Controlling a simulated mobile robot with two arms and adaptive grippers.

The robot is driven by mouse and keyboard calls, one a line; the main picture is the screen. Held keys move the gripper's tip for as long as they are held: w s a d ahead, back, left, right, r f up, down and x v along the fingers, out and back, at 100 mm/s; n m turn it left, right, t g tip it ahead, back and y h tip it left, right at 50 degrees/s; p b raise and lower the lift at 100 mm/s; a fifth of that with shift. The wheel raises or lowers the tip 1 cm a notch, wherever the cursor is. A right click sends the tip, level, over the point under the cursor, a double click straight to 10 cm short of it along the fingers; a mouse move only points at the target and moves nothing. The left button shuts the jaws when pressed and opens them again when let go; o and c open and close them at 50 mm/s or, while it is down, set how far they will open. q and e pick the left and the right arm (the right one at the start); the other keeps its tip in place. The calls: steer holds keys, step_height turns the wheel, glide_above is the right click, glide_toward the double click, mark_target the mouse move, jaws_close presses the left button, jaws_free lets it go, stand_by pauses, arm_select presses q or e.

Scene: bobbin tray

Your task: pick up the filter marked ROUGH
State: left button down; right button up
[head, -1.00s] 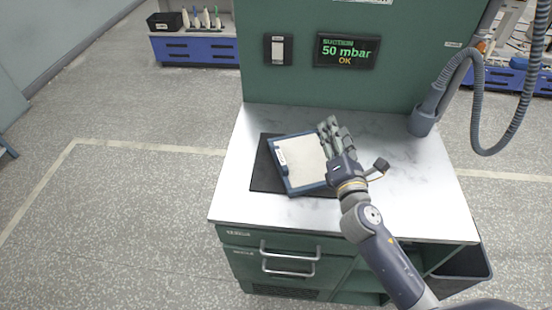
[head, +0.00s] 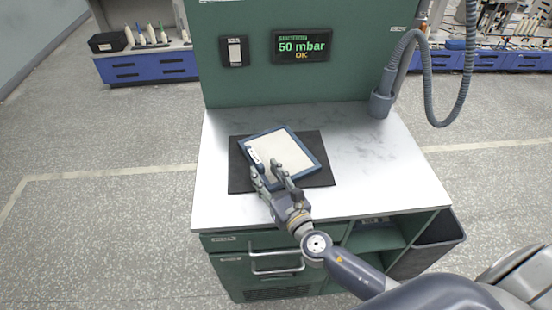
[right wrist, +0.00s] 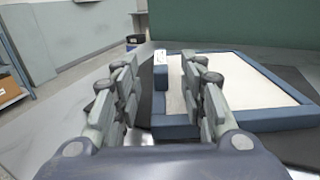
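The filter (head: 290,150) is a flat, pale square panel in a blue frame. It lies turned at an angle on a black mat (head: 316,178) on the white worktop. A small white label (head: 254,156) sits on its left frame side; I cannot read its print. My right gripper (head: 267,172) is at the filter's near left side. In the right wrist view its fingers (right wrist: 160,78) stand apart, with the labelled frame side of the filter (right wrist: 250,88) showing between and beyond them. I cannot tell whether they touch it. My left gripper is not in view.
A green back panel (head: 240,85) with a display (head: 301,46) reading "50 mbar OK" rises behind the worktop (head: 375,170). A grey hose (head: 381,100) stands at the back right. Drawers (head: 275,252) are below. The worktop right of the mat is clear.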

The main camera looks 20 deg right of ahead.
mark_target(257, 160)
steer(key=w, duration=0.6)
steer(key=shift+w+a+p, duration=0.15)
steer(key=shift+a+p, duration=0.25)
jaws_close()
